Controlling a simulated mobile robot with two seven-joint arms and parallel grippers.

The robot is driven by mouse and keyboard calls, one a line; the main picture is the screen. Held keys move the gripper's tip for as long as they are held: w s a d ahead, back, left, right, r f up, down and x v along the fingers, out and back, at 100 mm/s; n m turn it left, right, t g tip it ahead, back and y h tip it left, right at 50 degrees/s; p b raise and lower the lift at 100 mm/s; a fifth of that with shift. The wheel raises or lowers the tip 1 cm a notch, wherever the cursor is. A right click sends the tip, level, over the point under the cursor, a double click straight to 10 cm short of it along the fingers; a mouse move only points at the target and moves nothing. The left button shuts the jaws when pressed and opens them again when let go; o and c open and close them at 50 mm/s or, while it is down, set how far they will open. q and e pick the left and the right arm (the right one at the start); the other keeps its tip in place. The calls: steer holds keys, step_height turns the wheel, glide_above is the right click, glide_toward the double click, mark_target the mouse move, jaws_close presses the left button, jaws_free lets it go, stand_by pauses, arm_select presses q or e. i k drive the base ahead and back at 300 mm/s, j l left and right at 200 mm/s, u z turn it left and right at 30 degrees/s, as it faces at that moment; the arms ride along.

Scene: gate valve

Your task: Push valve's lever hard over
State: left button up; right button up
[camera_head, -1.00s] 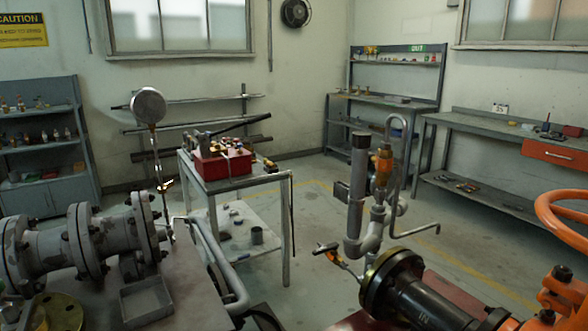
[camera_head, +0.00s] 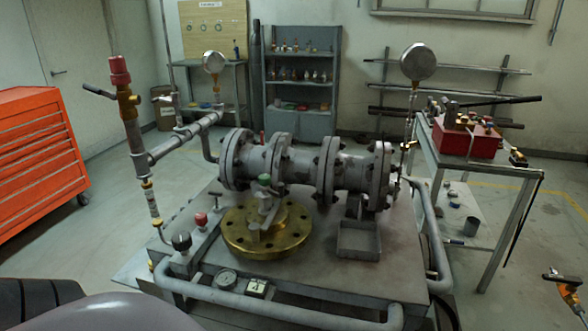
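A grey flanged valve body (camera_head: 303,167) lies horizontally on a grey bench in the middle of the camera_head view. A brass flange (camera_head: 290,236) with a small green-topped fitting (camera_head: 265,182) stands in front of it. At the left, a dark lever (camera_head: 98,91) sticks out leftward from an upright pipe with a red cap (camera_head: 119,70) and an orange-brown fitting. I cannot tell which lever the task means.
An orange drawer cabinet (camera_head: 38,150) stands left. A cart with a red box (camera_head: 462,136) stands right. Floor is clear between cabinet and bench.

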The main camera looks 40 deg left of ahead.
mark_target(267, 190)
steer(key=k+l+u, duration=0.15)
steer(key=u, duration=1.4)
